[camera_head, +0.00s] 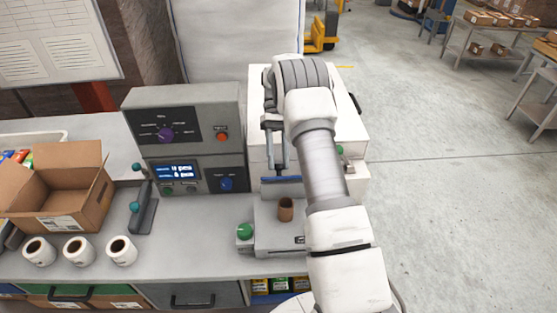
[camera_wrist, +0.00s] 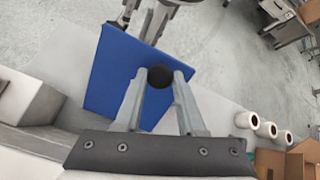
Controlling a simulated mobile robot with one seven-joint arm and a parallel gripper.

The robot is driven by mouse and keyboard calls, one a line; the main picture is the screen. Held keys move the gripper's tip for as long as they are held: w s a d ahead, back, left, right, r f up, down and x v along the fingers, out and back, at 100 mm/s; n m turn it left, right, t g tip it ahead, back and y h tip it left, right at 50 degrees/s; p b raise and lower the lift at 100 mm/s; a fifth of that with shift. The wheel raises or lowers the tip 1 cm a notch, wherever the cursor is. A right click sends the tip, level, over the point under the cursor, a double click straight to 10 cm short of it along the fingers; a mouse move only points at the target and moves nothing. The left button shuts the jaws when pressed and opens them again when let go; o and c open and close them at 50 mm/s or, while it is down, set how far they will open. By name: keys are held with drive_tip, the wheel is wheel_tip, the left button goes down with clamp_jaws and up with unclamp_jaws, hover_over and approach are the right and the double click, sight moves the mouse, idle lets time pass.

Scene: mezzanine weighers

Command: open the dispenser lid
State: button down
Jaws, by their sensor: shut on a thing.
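The dispenser is a white box (camera_head: 345,125) at the right end of the bench, partly hidden behind my arm. Its blue lid (camera_head: 268,180) shows in the head view only as a thin strip below my fingers. In the wrist view the lid is a flat blue panel (camera_wrist: 112,75) with a round black knob (camera_wrist: 160,77). My gripper (camera_head: 281,174) is shut on that knob, with one finger on each side; it also shows in the wrist view (camera_wrist: 160,88). How far the lid is raised I cannot tell.
A grey control unit (camera_head: 190,105) with knobs and a display stands left of the dispenser. A brown cup-like piece (camera_head: 286,209) and a green knob (camera_head: 244,231) are in front. White rolls (camera_head: 121,250) and an open carton (camera_head: 60,190) stand left.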

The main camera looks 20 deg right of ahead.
drive_tip(key=shift+w+d+r, duration=0.1)
drive_tip(key=shift+w, duration=0.25)
idle(0.4)
drive_tip(key=c, duration=0.5)
unclamp_jaws()
drive_tip(key=shift+s, duration=0.1)
